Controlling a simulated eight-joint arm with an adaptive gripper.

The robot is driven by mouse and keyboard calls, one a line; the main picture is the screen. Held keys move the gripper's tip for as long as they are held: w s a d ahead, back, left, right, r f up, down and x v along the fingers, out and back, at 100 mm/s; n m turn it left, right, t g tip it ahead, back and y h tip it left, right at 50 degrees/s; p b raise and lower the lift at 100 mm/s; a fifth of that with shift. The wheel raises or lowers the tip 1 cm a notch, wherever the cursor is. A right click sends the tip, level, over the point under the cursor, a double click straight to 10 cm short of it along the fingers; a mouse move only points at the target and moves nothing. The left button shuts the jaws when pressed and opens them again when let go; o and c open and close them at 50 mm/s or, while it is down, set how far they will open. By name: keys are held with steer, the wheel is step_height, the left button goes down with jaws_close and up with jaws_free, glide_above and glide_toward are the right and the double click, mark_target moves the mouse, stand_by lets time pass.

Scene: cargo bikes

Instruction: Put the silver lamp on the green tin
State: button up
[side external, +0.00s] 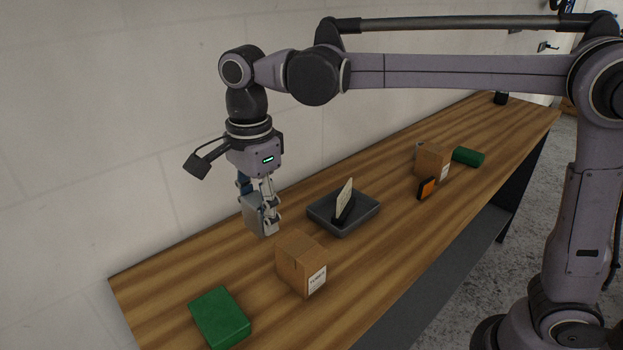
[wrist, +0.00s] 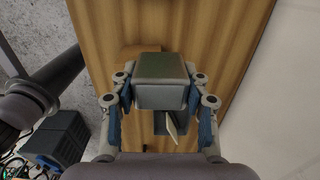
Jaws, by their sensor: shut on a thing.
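A boxy silver-grey object, which I take as the silver lamp (side external: 258,217), is between the fingers of my gripper (side external: 264,212). In the wrist view the lamp (wrist: 160,95) fills the space between both fingers, and my gripper (wrist: 160,100) is shut on it. It hangs upright near the wall side of the table; the gap beneath it is hard to judge. A green box-shaped tin (side external: 219,317) lies flat at the table's near left end, apart from my gripper. It does not show clearly in the wrist view.
A cardboard box (side external: 301,264) stands between the lamp and the table's front edge. A dark tray (side external: 343,211) holding an upright pale card is to the right. Farther back are another cardboard box (side external: 433,162), an orange item (side external: 427,188) and a green cylinder (side external: 468,157).

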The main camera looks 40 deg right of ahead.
steer(key=a+f, duration=0.2)
steer(key=a, duration=0.1)
steer(key=s+a+f, duration=0.1)
steer(key=a+f, duration=0.1)
steer(key=a, duration=0.2)
steer(key=a+f, duration=0.2)
steer(key=a, duration=0.2)
steer(key=shift+s+a+f, duration=0.25)
steer(key=shift+s+f, duration=0.1)
steer(key=shift+f, duration=2.05)
steer(key=shift+f, duration=0.15)
steer(key=o, duration=1.2)
steer(key=shift+c, duration=0.2)
